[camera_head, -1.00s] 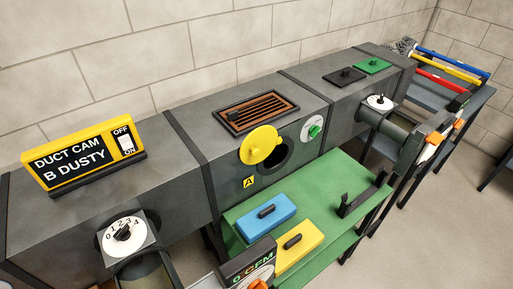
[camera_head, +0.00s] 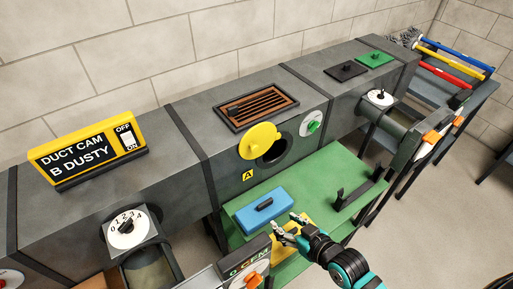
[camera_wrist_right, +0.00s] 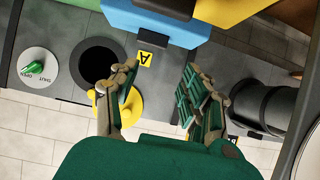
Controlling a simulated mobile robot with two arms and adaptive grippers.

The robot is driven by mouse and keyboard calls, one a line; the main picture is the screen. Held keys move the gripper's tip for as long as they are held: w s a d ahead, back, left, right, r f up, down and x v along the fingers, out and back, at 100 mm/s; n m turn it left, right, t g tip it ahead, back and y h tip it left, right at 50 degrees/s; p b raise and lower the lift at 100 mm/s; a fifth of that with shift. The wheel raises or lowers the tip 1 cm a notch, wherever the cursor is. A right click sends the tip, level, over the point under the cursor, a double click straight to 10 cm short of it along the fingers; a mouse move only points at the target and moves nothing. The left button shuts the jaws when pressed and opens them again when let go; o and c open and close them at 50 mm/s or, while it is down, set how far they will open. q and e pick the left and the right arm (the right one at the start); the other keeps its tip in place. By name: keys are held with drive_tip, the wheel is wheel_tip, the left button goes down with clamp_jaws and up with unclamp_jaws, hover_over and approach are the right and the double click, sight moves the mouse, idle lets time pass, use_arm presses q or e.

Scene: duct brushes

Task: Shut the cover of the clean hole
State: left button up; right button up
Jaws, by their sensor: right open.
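The round hole A (camera_head: 274,154) in the front of the middle duct is uncovered and dark inside. Its yellow round cover (camera_head: 258,142) with a small knob hangs swung aside at the upper left of the hole. A yellow label A (camera_head: 248,176) is below it. The sign (camera_head: 85,151) reads "DUCT CAM B DUSTY". My right gripper (camera_head: 286,227) is open and empty, over the green shelf and in front of the duct. In the right wrist view the hole (camera_wrist_right: 98,60) and cover (camera_wrist_right: 131,108) lie beyond the left finger of the gripper (camera_wrist_right: 160,80). My left gripper is out of view.
A blue block (camera_head: 265,211) and a partly hidden yellow block (camera_head: 308,222) with handles lie on the green shelf (camera_head: 325,180). A black bracket (camera_head: 352,190) stands to the right. A white dial with green knob (camera_head: 313,124) is right of the hole.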

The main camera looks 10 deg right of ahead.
sight(256, 149)
drive_tip(key=w+d+r+t+y, duration=0.2)
drive_tip(key=w+r+t, duration=0.3)
drive_tip(key=r, duration=0.5)
drive_tip(key=shift+t, duration=0.3)
drive_tip(key=p+x, duration=0.3)
drive_tip(key=x, duration=1.3)
drive_tip(key=shift+a, duration=0.2)
clamp_jaws()
